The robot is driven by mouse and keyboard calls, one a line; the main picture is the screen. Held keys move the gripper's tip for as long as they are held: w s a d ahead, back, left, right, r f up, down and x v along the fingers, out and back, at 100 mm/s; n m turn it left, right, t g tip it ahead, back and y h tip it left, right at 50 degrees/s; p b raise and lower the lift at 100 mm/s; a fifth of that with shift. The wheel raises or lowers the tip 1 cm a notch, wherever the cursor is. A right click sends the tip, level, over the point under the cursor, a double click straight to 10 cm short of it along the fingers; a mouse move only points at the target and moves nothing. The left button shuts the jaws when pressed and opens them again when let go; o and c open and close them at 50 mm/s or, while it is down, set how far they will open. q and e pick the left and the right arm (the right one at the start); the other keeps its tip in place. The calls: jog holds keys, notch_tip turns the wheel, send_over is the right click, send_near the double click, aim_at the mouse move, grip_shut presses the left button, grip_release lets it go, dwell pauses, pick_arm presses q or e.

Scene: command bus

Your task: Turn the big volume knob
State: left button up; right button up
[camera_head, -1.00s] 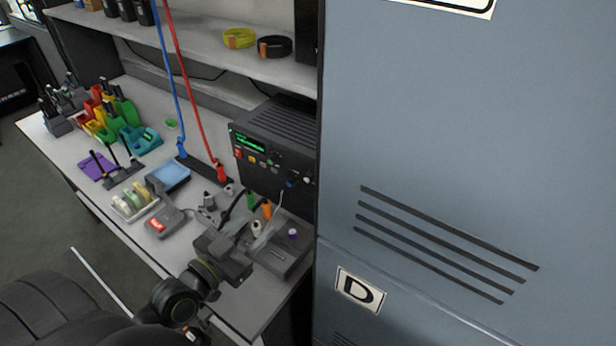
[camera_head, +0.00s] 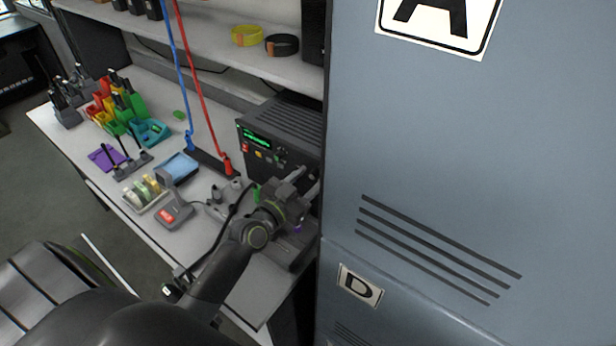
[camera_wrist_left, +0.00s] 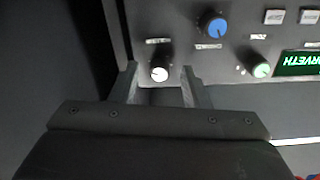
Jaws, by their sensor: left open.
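The radio unit (camera_head: 285,118) stands at the back right of the desk, a dark box with a green display. In the left wrist view its front shows a white knob (camera_wrist_left: 159,74), a larger-looking blue knob (camera_wrist_left: 213,26) and a pale knob (camera_wrist_left: 261,70) by the display. The knob labels are too small to read. My left gripper (camera_head: 304,183) is at the radio's front, hiding its lower right part in the head view. In the wrist view the gripper (camera_wrist_left: 159,70) is open, with one finger on each side of the white knob; contact cannot be told.
A tall blue-grey cabinet (camera_head: 430,150) stands close right of the radio. A shelf (camera_head: 200,32) runs above the desk. A black base with blue and red antennas (camera_head: 213,163), a charger with a red light (camera_head: 174,213) and tape rolls (camera_head: 146,187) lie to the left.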

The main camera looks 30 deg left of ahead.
pick_arm(q)
jog(key=shift+w, duration=0.25)
grip_shut()
jog(key=shift+n, duration=0.4)
jog(key=n, duration=0.3)
jog(key=shift+n+b, duration=0.3)
jog(key=shift+n, duration=0.1)
jog(key=n, duration=0.4)
jog(key=shift+d+n, duration=0.1)
jog(key=shift+n, duration=0.6)
grip_release()
